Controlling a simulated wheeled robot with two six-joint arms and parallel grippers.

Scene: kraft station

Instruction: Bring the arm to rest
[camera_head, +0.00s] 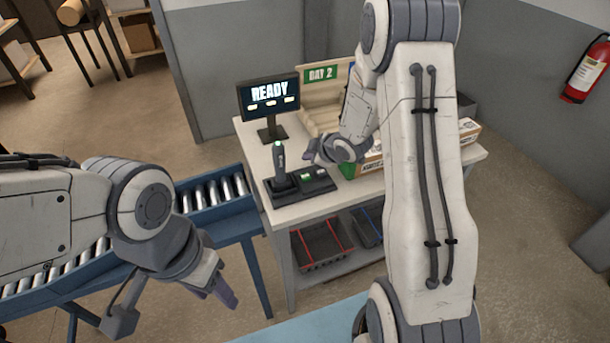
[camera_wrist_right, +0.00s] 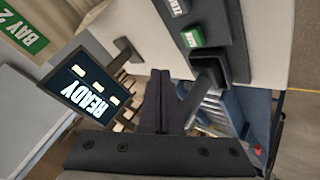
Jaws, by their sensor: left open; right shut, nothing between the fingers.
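My right arm stretches across the right half of the head view and hides part of the table. My left gripper (camera_head: 224,291) is at the lower left, pointing down in front of the roller conveyor. Its fingers are apart and it holds nothing.
A monitor reading READY (camera_head: 269,95) stands on the table, also in the right wrist view (camera_wrist_right: 88,88). The upright handle (camera_head: 279,162) stands in a dark button base (camera_head: 300,188). A cardboard box (camera_head: 372,165) is behind my right gripper. The roller conveyor (camera_head: 240,218) adjoins the table's left side.

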